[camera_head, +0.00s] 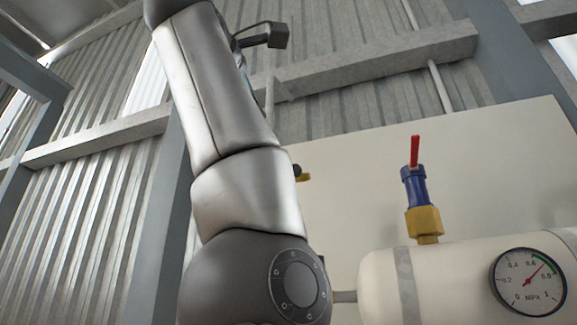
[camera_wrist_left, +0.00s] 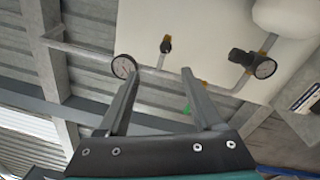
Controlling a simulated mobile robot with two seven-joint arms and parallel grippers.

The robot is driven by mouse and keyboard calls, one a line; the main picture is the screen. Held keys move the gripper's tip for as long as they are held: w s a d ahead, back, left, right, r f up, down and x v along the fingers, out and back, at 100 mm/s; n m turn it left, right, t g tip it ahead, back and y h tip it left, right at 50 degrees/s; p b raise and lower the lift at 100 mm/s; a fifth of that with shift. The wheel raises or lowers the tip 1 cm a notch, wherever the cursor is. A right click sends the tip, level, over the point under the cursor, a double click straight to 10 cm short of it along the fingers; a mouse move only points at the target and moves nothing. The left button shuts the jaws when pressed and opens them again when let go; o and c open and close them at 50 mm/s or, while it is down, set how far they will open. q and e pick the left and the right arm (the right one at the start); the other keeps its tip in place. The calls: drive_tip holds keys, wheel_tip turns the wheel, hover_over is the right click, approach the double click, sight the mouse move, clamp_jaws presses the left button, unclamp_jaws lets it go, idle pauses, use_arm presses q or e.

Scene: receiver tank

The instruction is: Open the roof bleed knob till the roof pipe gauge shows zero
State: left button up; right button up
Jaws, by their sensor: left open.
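In the left wrist view a pipe runs along a pale panel. A round gauge (camera_wrist_left: 123,66) sits at its left end; its needle is too small to read. A small dark knob (camera_wrist_left: 166,45) on a brass stem stands on the pipe to the right of this gauge; it looks like the bleed knob. My left gripper (camera_wrist_left: 158,76) is open and empty. Its fingers point towards the pipe, with the left tip overlapping the gauge's lower edge in the picture and the knob beyond the gap. The left gripper is outside the head view. My right gripper is in neither view.
A dark regulator with a second gauge (camera_wrist_left: 264,67) is on the pipe's right. A brass fitting (camera_head: 303,177) is partly behind my arm. Beams (camera_head: 370,62) cross the wall.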

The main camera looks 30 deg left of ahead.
use_arm(q)
drive_tip(key=s+r+m, duration=0.1)
drive_tip(key=m, duration=0.4)
drive_tip(key=m+p, duration=0.6)
drive_tip(key=m, duration=0.9)
approach(294, 169)
drive_tip(key=shift+g, duration=0.3)
drive_tip(key=x, duration=0.9)
drive_tip(key=shift+r, duration=0.3)
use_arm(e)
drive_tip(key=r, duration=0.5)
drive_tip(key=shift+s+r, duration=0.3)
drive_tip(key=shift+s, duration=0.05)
use_arm(q)
clamp_jaws()
